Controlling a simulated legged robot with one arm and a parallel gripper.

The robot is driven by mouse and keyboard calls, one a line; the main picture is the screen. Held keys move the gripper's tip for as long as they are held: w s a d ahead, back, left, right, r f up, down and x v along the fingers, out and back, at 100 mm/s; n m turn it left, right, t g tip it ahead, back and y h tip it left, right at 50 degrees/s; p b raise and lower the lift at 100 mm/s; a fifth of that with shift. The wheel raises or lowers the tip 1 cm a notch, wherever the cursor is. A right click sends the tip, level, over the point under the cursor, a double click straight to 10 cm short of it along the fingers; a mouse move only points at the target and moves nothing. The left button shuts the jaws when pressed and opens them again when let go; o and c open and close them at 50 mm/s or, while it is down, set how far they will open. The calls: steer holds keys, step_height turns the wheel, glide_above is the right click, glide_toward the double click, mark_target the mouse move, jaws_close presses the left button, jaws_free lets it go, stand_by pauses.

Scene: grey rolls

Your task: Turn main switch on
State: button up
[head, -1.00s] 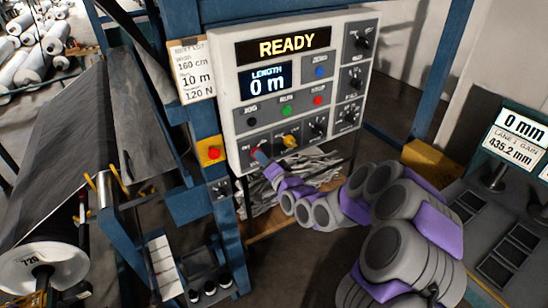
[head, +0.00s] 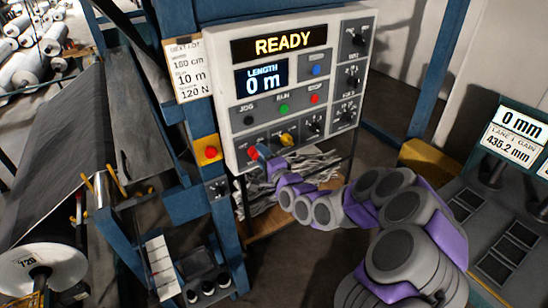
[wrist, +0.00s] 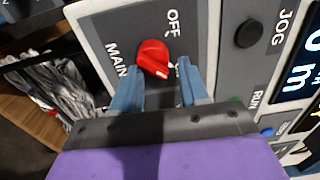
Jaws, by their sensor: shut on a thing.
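The main switch is a red rotary knob (wrist: 152,55) on the control panel, with the words MAIN and OFF printed beside it in the wrist view. A pale mark on the knob faces down and right in that view. Another label next to the right finger is partly hidden. My gripper (wrist: 159,70) has its two blue fingers on either side of the knob and is shut on it.
The panel display reads READY (head: 283,44) and the length screen reads 0 m (head: 263,80). A yellow knob (head: 287,140) sits just right of my gripper. A red button on a yellow plate (head: 208,153) is on the blue post to the left. Grey rolls lie at far left.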

steer(key=shift+a+r, duration=0.25)
steer(key=shift+r, duration=0.45)
steer(key=shift+c, duration=0.2)
steer(key=o, duration=0.7)
steer(key=shift+o, duration=1.4)
steer(key=shift+f, duration=0.1)
steer(key=shift+o, duration=0.2)
steer(key=shift+s+a+f, duration=0.1)
steer(key=shift+f, duration=0.05)
